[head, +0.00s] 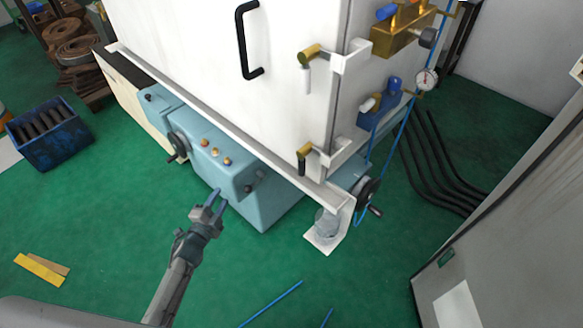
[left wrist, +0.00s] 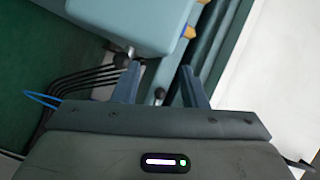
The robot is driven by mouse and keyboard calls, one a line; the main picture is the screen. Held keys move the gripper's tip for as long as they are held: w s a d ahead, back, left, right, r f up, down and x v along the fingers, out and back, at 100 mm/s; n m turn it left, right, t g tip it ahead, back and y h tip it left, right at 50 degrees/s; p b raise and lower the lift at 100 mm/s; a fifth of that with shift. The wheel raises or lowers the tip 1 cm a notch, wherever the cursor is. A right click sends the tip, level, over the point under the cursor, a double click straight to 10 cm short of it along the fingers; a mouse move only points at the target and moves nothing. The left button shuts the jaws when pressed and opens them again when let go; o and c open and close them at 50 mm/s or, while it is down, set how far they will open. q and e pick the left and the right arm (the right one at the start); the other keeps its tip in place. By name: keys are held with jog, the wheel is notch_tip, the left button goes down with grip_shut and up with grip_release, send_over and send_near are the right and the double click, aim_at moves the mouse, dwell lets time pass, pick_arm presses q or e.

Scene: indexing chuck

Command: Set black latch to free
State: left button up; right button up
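A latch with a brass head and a black grip (head: 303,158) sits low on the right edge of the white cabinet door, its grip hanging down. A similar latch with a white grip (head: 308,62) is above it. My left gripper (head: 220,197) is open and empty, in front of the teal machine base, left of and below the black latch and well apart from it. In the left wrist view its two fingers (left wrist: 160,78) stand apart with nothing held between them. The black latch cannot be made out in that view. My right gripper is not in view.
The teal base (head: 255,212) carries brass buttons (head: 215,150) and a dark knob (head: 250,187). A handwheel (head: 368,193) and blue hose (head: 361,218) are at the right corner. A grey cabinet (head: 490,235) stands at right. Green floor in front is mostly clear.

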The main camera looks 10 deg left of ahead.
pick_arm(q)
jog(key=w+d+r+m+g+h+b, duration=0.1)
jog(key=d+r+m+g+h, duration=0.45)
jog(key=r+m, duration=0.75)
jog(key=d+r+m+g+h, duration=0.3)
jog(key=d+r+m+h, duration=0.3)
jog(key=r+m+h, duration=0.65)
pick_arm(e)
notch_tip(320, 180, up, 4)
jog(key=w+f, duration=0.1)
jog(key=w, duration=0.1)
pick_arm(q)
jog(key=s+d+f+m+g+y+p, duration=0.1)
jog(key=s+d+m+g+y+p, duration=0.1)
jog(key=d+m+g, duration=0.7)
jog(key=shift+s+d+m+y+p, duration=0.35)
jog(key=shift+s+d+m+y, duration=0.35)
jog(key=shift+s+d+m, duration=0.6)
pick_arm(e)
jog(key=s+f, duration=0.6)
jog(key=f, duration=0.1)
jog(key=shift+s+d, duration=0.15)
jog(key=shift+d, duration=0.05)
pick_arm(q)
jog(key=shift+w+f+m, duration=0.1)
jog(key=shift+w+m, duration=0.15)
jog(key=shift+m, duration=0.1)
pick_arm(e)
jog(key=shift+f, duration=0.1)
